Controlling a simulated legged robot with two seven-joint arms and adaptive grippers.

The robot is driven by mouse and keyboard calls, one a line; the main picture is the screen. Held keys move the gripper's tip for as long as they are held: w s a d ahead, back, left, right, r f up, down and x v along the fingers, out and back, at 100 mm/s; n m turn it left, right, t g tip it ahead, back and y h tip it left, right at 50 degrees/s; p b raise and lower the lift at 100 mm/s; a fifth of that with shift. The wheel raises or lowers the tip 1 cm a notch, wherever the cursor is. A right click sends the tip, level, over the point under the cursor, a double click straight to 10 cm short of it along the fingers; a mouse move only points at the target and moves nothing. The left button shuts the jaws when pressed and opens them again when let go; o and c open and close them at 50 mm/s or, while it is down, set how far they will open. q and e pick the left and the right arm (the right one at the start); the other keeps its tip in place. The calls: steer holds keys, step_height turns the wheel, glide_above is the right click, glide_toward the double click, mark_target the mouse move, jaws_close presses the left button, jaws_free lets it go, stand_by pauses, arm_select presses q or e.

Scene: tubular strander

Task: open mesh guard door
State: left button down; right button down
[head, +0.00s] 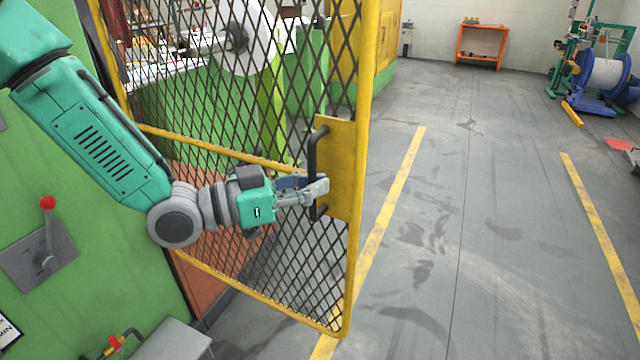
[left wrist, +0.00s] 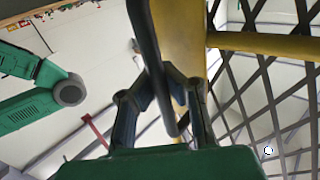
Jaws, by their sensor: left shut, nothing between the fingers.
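The mesh guard door (head: 362,120) has a yellow frame with dark diamond mesh and stands out from the green machine side over the grey floor. Its black bar handle (head: 312,155) sits on a yellow plate (head: 340,170) near the free edge. My left gripper (head: 318,189) is at the lower part of the handle, its fingers shut with nothing gripped between them. In the left wrist view the handle (left wrist: 145,40) passes close by the fingertips (left wrist: 172,85); I cannot tell whether they touch. My right gripper is not in view.
A green panel with a red-knobbed lever (head: 47,203) is at the left. A grey box (head: 175,340) stands at the bottom left. Grey floor with yellow lines (head: 400,185) is clear right of the door. An orange table (head: 481,45) and cable reel (head: 606,74) stand far back.

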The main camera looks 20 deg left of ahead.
arm_select(q)
steer(key=shift+w+a+r, duration=0.15)
steer(key=shift+w+r, duration=0.05)
steer(key=shift+r, duration=0.15)
steer(key=c, duration=1.6)
jaws_free()
steer(key=shift+s+a+f, duration=0.2)
steer(key=shift+a+f, duration=0.05)
steer(key=shift+a, duration=0.15)
steer(key=v, duration=1.2)
steer(key=shift+d, duration=0.15)
